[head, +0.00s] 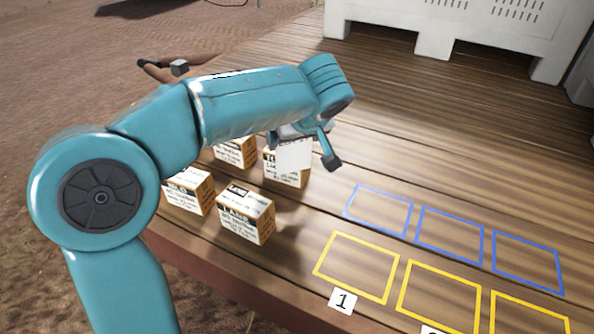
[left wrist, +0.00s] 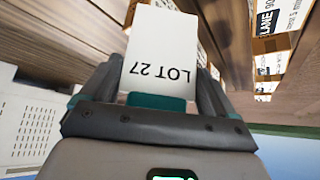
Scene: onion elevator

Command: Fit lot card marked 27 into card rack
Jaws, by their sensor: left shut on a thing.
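A white card (left wrist: 160,45) printed "LOT 27" is between the fingers of my left gripper (left wrist: 160,88), its text upside down in the left wrist view. The gripper is shut on it. In the head view my left gripper (head: 302,136) is above the wooden deck beside the boxes, and the card (head: 295,154) hangs below it as a pale blank shape. I cannot make out a card rack in either view. My right gripper is not in view.
Several labelled boxes (head: 246,215) stand on the wooden deck (head: 440,140) below and left of the gripper. Blue outlines (head: 379,187) and yellow outlines (head: 318,275) on the deck to the right are empty. A white crate (head: 440,41) stands behind.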

